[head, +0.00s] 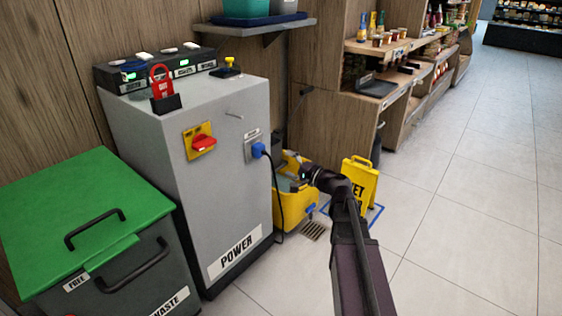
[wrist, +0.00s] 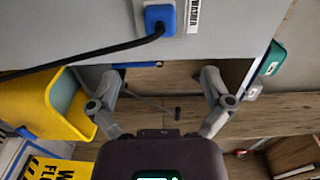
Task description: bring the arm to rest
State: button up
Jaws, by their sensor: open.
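My arm reaches forward from the bottom of the head view, and my gripper (head: 303,172) is at its far end, in front of the yellow mop bucket (head: 294,207). In the wrist view my gripper (wrist: 163,78) shows two grey fingers spread wide apart, with nothing between them. The grey power cabinet (head: 238,110) stands left of the gripper. Its side fills the top of the wrist view (wrist: 60,30). I cannot tell the exact gap between fingers and cabinet.
A blue plug (head: 258,150) with a black cable sits in the cabinet's socket. A yellow wet-floor sign (head: 360,183) stands just right of my gripper. A green-lidded waste bin (head: 80,215) is at left. Wooden shelves (head: 395,45) stand behind. The tiled floor (head: 470,200) at right is clear.

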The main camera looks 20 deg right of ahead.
jog(key=shift+s+d, duration=0.1)
jog(key=shift+s, duration=0.05)
dwell(0.3)
jog(key=s+a+f+n+g+h+p, duration=0.2)
jog(key=s+a+f+n+g+p, duration=0.35)
jog(key=s+a+n+g, duration=0.3)
jog(key=s+d+n+g+h+p, duration=0.2)
jog(key=s+g+h+p, duration=0.45)
jog(key=s+h, duration=0.4)
notch_tip(320, 180, up, 37)
jog(key=s+y+p, duration=0.1)
jog(key=y+p, duration=0.1)
jog(key=p, duration=3.6)
jog(key=shift+s, duration=0.1)
